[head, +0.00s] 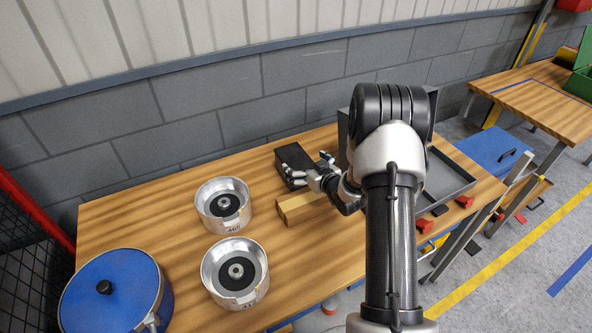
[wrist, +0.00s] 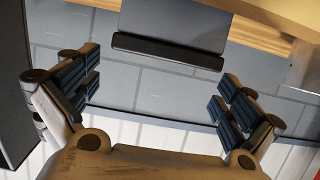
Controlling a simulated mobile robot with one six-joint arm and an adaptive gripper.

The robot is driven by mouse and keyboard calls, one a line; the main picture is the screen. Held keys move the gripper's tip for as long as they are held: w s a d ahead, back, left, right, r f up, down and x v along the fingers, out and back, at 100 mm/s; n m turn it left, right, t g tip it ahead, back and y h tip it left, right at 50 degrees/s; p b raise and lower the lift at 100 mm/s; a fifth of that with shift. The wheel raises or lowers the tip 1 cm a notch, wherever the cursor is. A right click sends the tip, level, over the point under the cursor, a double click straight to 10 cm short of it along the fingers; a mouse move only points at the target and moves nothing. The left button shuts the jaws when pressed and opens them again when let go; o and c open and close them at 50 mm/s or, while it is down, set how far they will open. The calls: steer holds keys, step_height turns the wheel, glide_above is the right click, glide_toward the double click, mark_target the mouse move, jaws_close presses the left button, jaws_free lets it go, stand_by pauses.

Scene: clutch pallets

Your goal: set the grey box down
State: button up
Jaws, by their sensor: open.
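The dark grey box (head: 290,154) rests on the wooden table (head: 150,210), towards its back edge. It also shows in the wrist view (wrist: 172,28), at the top centre, beyond my fingers. My gripper (head: 307,170) is open beside the box's near right end. In the wrist view my gripper's (wrist: 155,95) two fingers stand wide apart with nothing between them. The box appears clear of both fingertips there. Part of the box is hidden by my gripper in the head view.
A wooden block (head: 298,207) lies just in front of my gripper. Two round metal housings (head: 223,203) (head: 234,272) and a blue lidded pot (head: 112,290) stand to the left. A grey tray (head: 452,182) lies right of my arm. The block wall (head: 200,140) runs behind.

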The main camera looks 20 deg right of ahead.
mark_target(296, 159)
steer(key=b+x, duration=0.1)
steer(key=x, duration=0.3)
steer(key=shift+f, duration=0.25)
steer(key=shift+c, duration=0.2)
steer(key=c, duration=1.7)
steer(key=shift+w+r, duration=0.1)
steer(key=shift+r, duration=0.05)
steer(key=c, duration=0.3)
